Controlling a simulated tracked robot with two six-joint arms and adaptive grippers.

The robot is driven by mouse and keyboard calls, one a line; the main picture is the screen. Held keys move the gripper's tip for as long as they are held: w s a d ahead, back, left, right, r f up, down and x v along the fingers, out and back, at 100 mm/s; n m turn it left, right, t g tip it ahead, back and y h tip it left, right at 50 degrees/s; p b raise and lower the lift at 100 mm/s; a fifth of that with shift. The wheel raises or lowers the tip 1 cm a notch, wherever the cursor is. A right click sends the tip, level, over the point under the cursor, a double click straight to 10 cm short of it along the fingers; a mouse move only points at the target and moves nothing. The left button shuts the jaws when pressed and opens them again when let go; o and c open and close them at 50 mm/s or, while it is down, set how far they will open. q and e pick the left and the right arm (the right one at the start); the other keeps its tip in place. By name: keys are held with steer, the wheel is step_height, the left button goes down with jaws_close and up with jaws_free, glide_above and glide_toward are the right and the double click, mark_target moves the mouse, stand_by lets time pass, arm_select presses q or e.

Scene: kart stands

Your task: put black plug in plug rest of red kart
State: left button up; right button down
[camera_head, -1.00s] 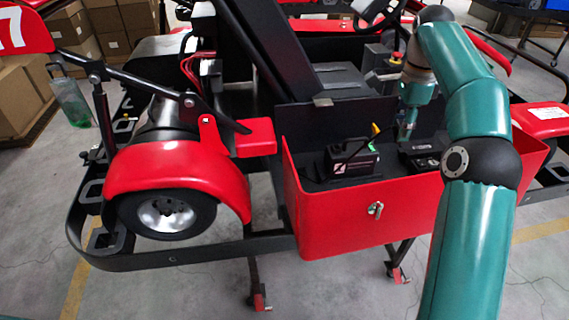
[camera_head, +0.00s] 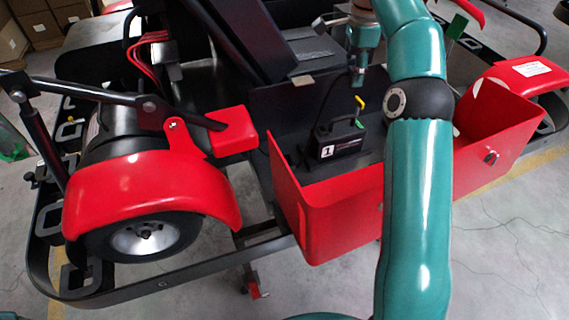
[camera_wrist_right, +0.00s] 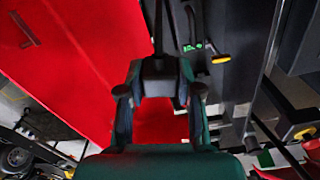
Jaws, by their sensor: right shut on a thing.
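My right gripper (camera_head: 358,82) points down over the rear part of the red kart's open red box (camera_head: 335,225). In the right wrist view, my right gripper (camera_wrist_right: 160,88) is shut on a dark block that I take to be the black plug (camera_wrist_right: 158,68). A thin dark strip, perhaps its cable, runs upward from it. In the head view the plug is too small and dark to make out. I cannot pick out the plug rest for sure. My left gripper is not in view.
A black battery case (camera_head: 340,145) marked 1 stands in the box, with a yellow piece (camera_head: 360,102) above it. My right arm hides part of the box. The red fender and wheel (camera_head: 145,238) are left, and a slanted black bar (camera_head: 235,50) rises behind.

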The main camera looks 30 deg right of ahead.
steer(key=w+a+f+n+b, duration=0.2)
steer(key=w+a+f+b, duration=0.1)
steer(key=w+a+f, duration=0.8)
glide_above(286, 155)
steer(key=s+a, duration=0.1)
steer(key=s, duration=0.1)
steer(key=f, duration=1.4)
steer(key=shift+w+a+f, duration=0.1)
steer(key=shift+a+f, duration=0.05)
steer(key=shift+a, duration=0.05)
steer(key=shift+f, duration=2.4)
steer(key=c, duration=1.2)
jaws_free()
steer(key=shift+f, duration=0.15)
steer(key=o, duration=0.4)
steer(key=shift+o, duration=0.2)
